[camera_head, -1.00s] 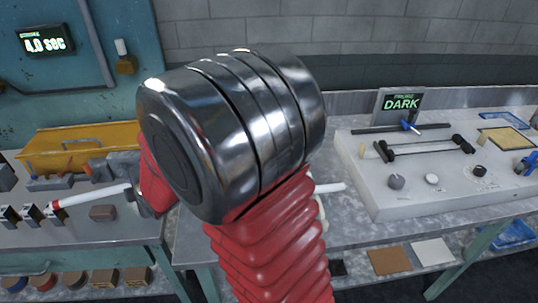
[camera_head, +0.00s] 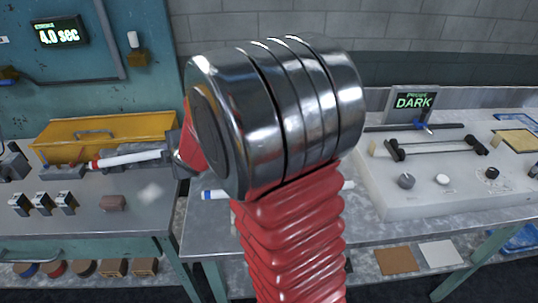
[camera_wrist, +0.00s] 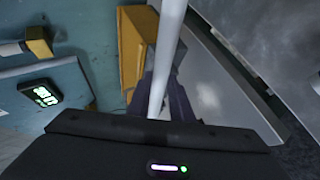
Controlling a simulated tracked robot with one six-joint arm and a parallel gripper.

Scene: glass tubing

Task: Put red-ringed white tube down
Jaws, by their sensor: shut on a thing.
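The white tube with a red ring (camera_head: 128,158) is held roughly level in front of the yellow box on the left bench. Its red ring (camera_head: 95,164) is near the left end, close to a grey block (camera_head: 62,172); I cannot tell whether they touch. My gripper (camera_head: 174,156) is shut on the tube's right end and partly hidden by my arm. In the wrist view the tube (camera_wrist: 166,60) runs from the top edge down between the dark fingers (camera_wrist: 160,103).
The yellow box (camera_head: 105,130) stands behind the tube. A blue-ringed white tube (camera_head: 212,194) lies on the right bench, mostly behind my arm. A white apparatus (camera_head: 440,190) stands farther right.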

